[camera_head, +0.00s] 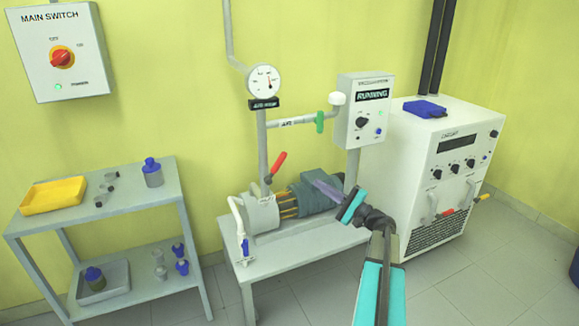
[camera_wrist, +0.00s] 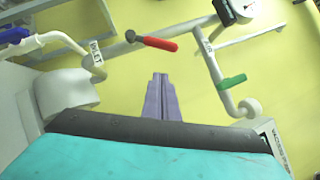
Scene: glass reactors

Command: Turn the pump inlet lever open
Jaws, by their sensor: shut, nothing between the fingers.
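The red lever (camera_head: 278,164) sits on the upright pipe above the pump's pale end and slants up to the right. In the wrist view the red lever (camera_wrist: 160,43) lies beyond the fingertips, near a pipe with a label that seems to read INLET (camera_wrist: 97,52). My gripper (camera_head: 316,183) is shut and empty. It is over the pump motor (camera_head: 305,198), to the right of and a little below the lever in the head view, apart from it. The closed purple fingers (camera_wrist: 160,76) also show in the wrist view.
A blue-handled valve (camera_head: 245,247) hangs at the pump's left. A gauge (camera_head: 263,80) is above. A shelf cart (camera_head: 130,204) stands left, a white cabinet (camera_head: 470,135) right.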

